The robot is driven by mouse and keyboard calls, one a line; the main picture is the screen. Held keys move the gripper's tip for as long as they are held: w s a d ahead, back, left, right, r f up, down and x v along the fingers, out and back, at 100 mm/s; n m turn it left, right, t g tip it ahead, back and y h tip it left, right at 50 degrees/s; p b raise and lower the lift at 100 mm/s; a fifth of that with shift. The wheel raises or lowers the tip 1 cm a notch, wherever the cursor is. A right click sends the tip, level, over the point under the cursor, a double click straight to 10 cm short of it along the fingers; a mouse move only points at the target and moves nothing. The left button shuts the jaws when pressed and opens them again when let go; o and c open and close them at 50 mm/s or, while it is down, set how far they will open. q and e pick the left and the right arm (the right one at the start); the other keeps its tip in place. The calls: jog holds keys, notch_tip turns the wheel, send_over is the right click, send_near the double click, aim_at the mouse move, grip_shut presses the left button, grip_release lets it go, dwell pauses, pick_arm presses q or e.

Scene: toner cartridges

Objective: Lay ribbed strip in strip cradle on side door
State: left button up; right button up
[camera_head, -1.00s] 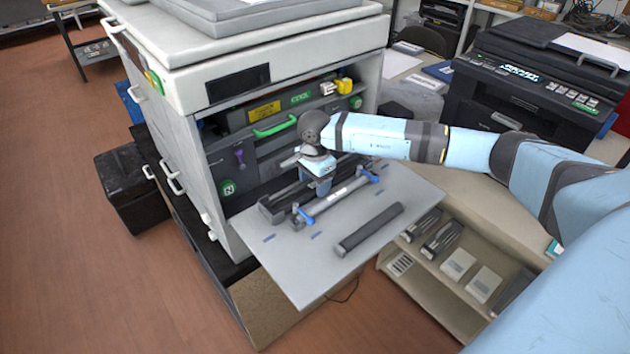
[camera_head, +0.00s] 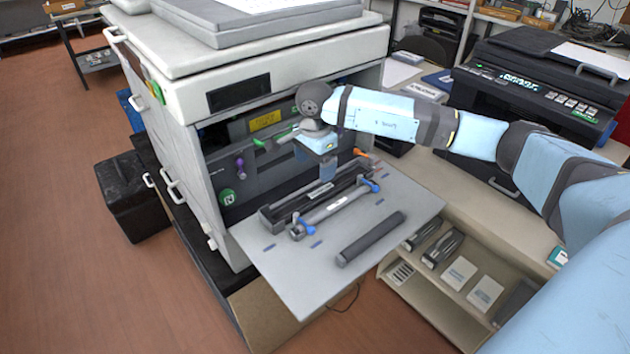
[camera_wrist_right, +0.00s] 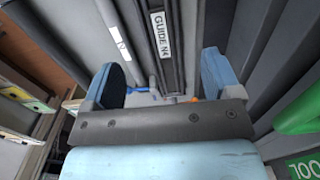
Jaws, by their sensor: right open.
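The side door (camera_head: 290,283) is a flat grey panel folded out from the machine. A long black holder, seemingly the strip cradle (camera_head: 275,216), lies along it near the machine. A white guide label (camera_head: 320,191) shows on it, and an orange bit shows at its far end. In the right wrist view a narrow, dark, lengthwise-grooved piece, perhaps the ribbed strip (camera_wrist_right: 176,60), lies along this holder; I cannot tell how well it is seated. My right gripper (camera_head: 316,162) is open and empty above the holder, its fingers (camera_wrist_right: 163,80) apart on either side of it. My left gripper is out of view.
A silver rod with blue ends (camera_head: 338,206) lies beside the holder. A loose dark grey bar (camera_head: 371,238) lies nearer the door's outer edge. The machine's open front (camera_head: 250,160) is close behind the gripper. Shelves with small boxes (camera_head: 460,272) stand right of the door.

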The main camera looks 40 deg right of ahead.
notch_tip(320, 180, up, 4)
jog(key=shift+f, duration=0.2)
dwell(0.5)
